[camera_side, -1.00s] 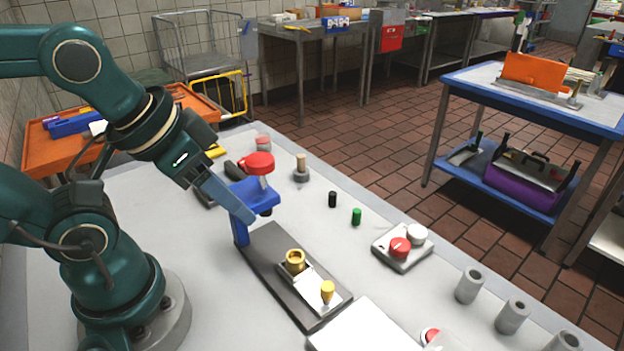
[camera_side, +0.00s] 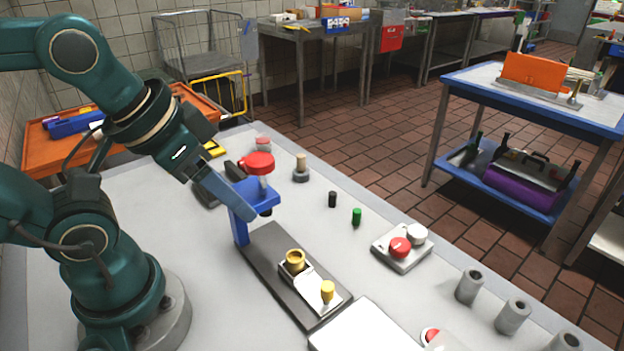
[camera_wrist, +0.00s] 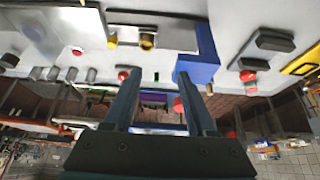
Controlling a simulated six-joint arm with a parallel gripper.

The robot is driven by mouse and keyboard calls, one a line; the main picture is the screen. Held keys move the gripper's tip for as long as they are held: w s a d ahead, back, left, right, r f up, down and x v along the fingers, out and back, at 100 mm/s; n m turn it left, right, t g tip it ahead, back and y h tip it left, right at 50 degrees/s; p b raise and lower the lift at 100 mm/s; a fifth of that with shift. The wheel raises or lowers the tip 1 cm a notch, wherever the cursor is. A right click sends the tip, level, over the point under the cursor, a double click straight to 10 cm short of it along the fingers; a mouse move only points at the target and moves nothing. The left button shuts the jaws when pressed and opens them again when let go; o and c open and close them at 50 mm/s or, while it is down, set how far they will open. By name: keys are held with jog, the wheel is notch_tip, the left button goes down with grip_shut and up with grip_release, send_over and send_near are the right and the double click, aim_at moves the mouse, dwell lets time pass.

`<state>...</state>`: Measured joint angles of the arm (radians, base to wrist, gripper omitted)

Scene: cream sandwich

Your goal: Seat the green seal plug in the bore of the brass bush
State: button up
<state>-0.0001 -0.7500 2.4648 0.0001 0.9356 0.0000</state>
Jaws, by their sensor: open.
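The green seal plug (camera_side: 356,216) stands upright on the grey bench, right of the blue press. In the wrist view the green plug (camera_wrist: 156,76) is small and far off, seen between the fingers. The brass bush (camera_side: 295,259) sits on a metal block on the dark base plate (camera_side: 268,252), its open bore facing up. The bush (camera_wrist: 147,41) also shows in the wrist view. My gripper (camera_wrist: 156,76) is open and empty. In the side view my gripper (camera_side: 246,215) hangs in front of the blue press, apart from plug and bush.
A black plug (camera_side: 332,199) stands near the green one. A yellow-topped pin (camera_side: 327,289) is beside the bush. A button box (camera_side: 402,262) and grey cylinders (camera_side: 469,286) are to the right.

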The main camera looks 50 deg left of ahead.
jog(key=w+r+n, duration=0.2)
jog(key=w+r, duration=0.5)
jog(key=r, duration=0.1)
jog(key=n+g+y, duration=0.2)
jog(key=n+y, duration=0.1)
jog(key=n, duration=0.4)
send_over(357, 211)
jog(key=s+d, duration=0.2)
jog(key=shift+f, duration=1.9)
jog(key=f, duration=0.6)
jog(key=w+a+f, duration=0.1)
jog(key=f, duration=1.1)
jog(key=shift+w+a, duration=0.2)
jog(key=shift+w+a+f, duration=0.15)
jog(key=shift+w+f, duration=0.05)
jog(key=shift+f, duration=0.3)
